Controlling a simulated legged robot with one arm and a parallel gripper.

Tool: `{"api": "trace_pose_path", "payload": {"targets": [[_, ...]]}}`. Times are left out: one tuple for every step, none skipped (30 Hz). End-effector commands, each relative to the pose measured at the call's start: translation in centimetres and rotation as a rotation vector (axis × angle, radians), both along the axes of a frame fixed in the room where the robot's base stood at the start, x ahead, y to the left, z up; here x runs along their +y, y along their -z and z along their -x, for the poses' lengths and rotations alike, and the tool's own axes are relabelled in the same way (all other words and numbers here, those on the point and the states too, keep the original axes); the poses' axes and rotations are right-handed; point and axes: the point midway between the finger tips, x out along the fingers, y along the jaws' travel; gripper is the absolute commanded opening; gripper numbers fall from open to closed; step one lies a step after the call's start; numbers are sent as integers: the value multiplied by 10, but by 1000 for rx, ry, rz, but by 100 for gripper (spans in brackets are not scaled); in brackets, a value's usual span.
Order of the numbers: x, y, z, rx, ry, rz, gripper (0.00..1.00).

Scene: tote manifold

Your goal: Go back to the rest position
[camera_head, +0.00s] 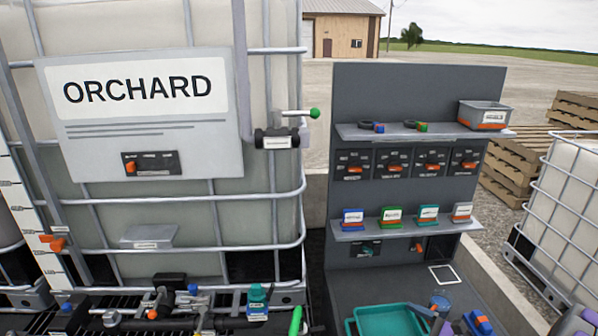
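My gripper does not show in this view, and neither does any clear part of my arm. A large white tank in a metal cage, with a sign (140,115) reading ORCHARD, fills the left. A valve with a green-tipped handle (298,113) sticks out from its right side.
A dark panel (410,90) on the right has an upper shelf (395,134) with a grey bin (485,115) and a lower shelf (375,233) with several small coloured boxes. A teal tray (385,320) lies below. Another caged tank (568,195) stands far right.

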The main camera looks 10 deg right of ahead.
Motion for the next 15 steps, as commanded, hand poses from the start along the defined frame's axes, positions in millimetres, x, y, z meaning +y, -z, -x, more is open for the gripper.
{"api": "trace_pose_path", "payload": {"targets": [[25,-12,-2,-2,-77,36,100],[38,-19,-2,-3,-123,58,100],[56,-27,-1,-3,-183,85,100],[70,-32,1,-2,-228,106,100],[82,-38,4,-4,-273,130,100],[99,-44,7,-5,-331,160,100],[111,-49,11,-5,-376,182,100],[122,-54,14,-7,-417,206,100],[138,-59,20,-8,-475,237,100],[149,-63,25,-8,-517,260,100],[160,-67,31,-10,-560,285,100],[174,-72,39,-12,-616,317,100],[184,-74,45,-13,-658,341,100],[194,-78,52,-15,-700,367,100],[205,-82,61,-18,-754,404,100]]}}
